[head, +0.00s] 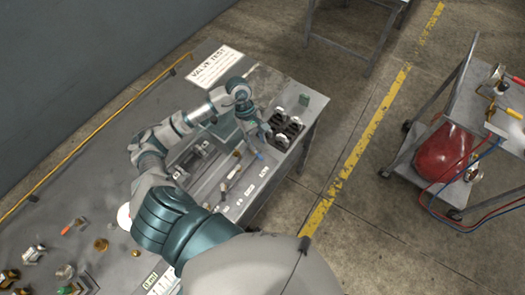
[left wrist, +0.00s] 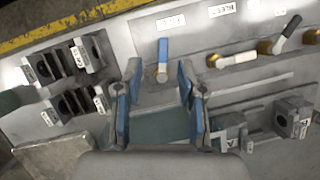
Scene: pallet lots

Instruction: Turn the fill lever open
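A lever with a blue handle (left wrist: 163,50) stands on a grey valve panel (left wrist: 196,38) in the left wrist view; its handle points toward a white label (left wrist: 171,21) too small to read surely. The blue handle shows small in the head view (head: 259,156). My left gripper (left wrist: 160,92) is open, its two blue-padded fingers either side of the lever's line and short of the handle, with nothing between them. In the head view the left gripper (head: 250,130) is over the bench, beside the lever. My right gripper is not in view.
Dark-holed blocks (head: 284,125) sit at the bench end. Loose fittings (head: 65,272) lie lower left. A cart with a red tank (head: 443,152) stands right.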

